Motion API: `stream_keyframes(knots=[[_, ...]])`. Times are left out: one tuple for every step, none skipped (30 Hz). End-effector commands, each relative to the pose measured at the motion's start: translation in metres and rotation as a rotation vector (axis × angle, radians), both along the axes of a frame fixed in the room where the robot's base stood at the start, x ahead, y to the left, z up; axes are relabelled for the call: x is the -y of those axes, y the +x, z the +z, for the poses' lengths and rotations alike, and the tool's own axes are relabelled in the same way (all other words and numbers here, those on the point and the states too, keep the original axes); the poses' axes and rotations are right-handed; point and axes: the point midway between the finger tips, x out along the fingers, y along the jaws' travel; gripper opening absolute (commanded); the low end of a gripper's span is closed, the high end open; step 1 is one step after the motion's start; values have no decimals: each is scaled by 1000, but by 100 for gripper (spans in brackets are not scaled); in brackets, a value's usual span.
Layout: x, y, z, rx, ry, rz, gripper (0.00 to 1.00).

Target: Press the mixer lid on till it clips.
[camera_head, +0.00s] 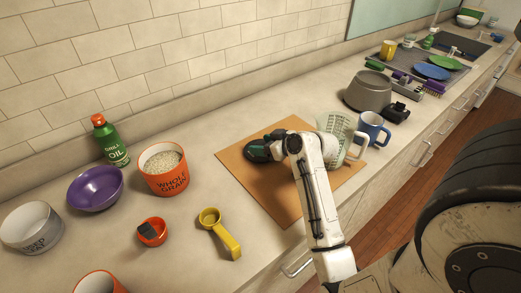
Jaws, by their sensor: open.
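My white arm reaches over a brown board, and my gripper (276,146) is at its far end, open. A dark green and black rounded thing (257,151) lies at the gripper; I cannot tell whether it is the mixer lid or whether the fingers touch it. A pale translucent jug (351,136) with a handle stands just right of the gripper, partly hidden by my arm. A grey, wide-based round thing (368,91) stands behind the jug; I cannot tell if it is part of the mixer. No lid is clearly seen on the jug.
The brown board (286,207) lies under my arm. An orange grain canister (166,184), purple bowl (96,193), green oil bottle (110,143) and yellow scoop (229,243) are at left.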

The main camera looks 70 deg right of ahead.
Motion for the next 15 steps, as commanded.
stream_keyframes(knots=[[0, 0, 0, 0, 0, 0, 65], [0, 0, 0, 0, 0, 0, 65], [0, 0, 0, 0, 0, 0, 65], [0, 0, 0, 0, 0, 0, 62], [0, 0, 0, 0, 0, 0, 59], [0, 0, 0, 0, 0, 0, 55], [0, 0, 0, 0, 0, 0, 52], [0, 0, 0, 0, 0, 0, 49], [0, 0, 0, 0, 0, 0, 46], [0, 0, 0, 0, 0, 0, 43], [0, 0, 0, 0, 0, 0, 40], [0, 0, 0, -1, 0, 0, 36], [0, 0, 0, 0, 0, 0, 33], [0, 0, 0, -1, 0, 0, 30], [0, 0, 0, -1, 0, 0, 26]])
